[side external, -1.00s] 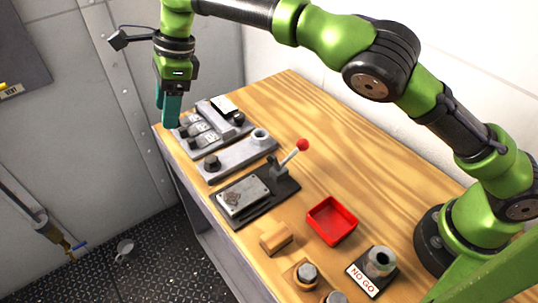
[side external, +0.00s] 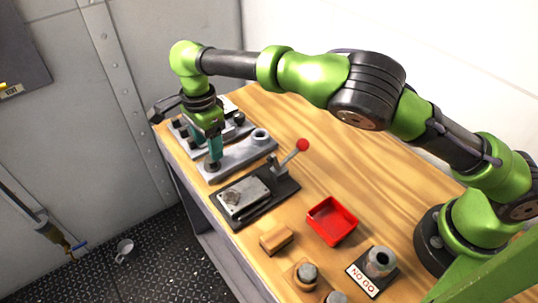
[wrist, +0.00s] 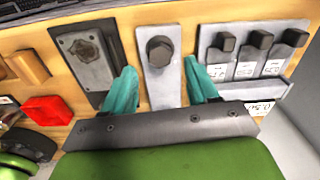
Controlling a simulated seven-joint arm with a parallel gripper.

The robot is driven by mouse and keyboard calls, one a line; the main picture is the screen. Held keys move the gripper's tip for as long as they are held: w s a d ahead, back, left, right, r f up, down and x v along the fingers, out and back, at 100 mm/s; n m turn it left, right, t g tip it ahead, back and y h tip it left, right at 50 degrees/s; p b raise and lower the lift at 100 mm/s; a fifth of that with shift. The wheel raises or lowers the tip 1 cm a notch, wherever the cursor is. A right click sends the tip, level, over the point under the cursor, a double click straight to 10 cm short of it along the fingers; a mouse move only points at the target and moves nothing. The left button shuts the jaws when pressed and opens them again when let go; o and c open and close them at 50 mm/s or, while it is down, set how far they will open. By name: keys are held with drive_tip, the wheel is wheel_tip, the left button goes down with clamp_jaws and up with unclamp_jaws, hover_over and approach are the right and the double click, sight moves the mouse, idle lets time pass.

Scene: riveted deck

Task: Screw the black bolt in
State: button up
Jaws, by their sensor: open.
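The black bolt (wrist: 160,50) has a hex head and stands at one end of a grey plate (wrist: 163,92). In the side view the bolt is mostly hidden by the fingers, and the plate (side external: 236,160) shows a round raised ring (side external: 260,136) at its other end. My gripper (side external: 215,160) points down over the bolt end of the plate. In the wrist view my gripper (wrist: 159,68) has its teal fingers spread wide, one on each side of the plate. The bolt is between and beyond the fingertips, with clear gaps on both sides. Nothing is held.
A dark base with a metal plate (side external: 243,196) and a red-knobbed lever (side external: 302,145) lies on the other. A red tray (side external: 332,220), wooden block (side external: 276,238) and NO GO piece (side external: 379,262) stand farther off.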

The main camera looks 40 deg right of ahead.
drive_tip(key=shift+f, duration=2.05)
drive_tip(key=shift+c, duration=0.4)
drive_tip(key=c, duration=1)
